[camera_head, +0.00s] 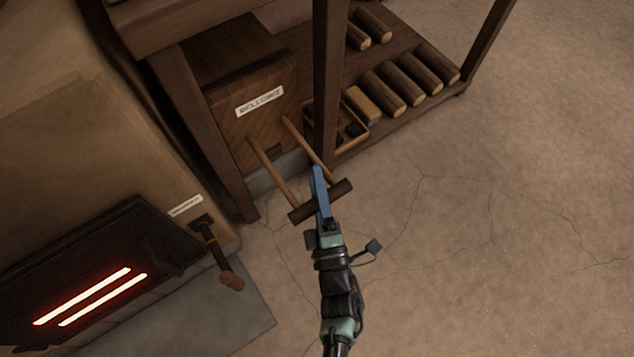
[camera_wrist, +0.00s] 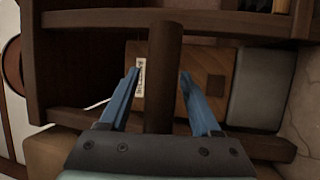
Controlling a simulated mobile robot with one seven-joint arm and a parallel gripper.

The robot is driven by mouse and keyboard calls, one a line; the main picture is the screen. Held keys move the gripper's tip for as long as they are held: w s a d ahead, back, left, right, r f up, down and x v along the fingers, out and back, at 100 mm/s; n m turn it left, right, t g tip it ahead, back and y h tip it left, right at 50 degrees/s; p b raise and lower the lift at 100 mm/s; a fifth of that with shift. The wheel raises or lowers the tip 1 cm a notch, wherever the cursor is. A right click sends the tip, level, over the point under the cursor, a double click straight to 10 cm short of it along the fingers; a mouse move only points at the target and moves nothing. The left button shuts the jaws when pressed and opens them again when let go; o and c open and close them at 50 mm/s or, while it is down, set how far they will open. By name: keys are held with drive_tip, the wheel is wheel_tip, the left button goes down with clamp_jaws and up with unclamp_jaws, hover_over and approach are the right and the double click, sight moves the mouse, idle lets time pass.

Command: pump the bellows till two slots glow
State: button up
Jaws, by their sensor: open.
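The bellows (camera_head: 240,85) is a wooden box with a white label, under the bench at upper left. Two wooden rods run out from its front to a dark crossbar handle (camera_head: 345,188), which stands out well away from the box. My gripper (camera_head: 318,172) is open, its blue fingers at the handle. In the wrist view the handle (camera_wrist: 163,60) runs between the two spread fingers, with a gap on each side. Two slots glow orange-white, the upper slot (camera_head: 82,296) and the lower slot (camera_head: 103,300), in a dark panel (camera_head: 60,265) at lower left.
A lever (camera_head: 218,255) with a wooden grip sticks out beside the panel. A dark bench post (camera_head: 328,80) stands just behind my gripper. Several logs (camera_head: 385,95) and an open box (camera_head: 352,135) lie on the low shelf. The floor to the right is clear.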

clamp_jaws()
idle(1.4)
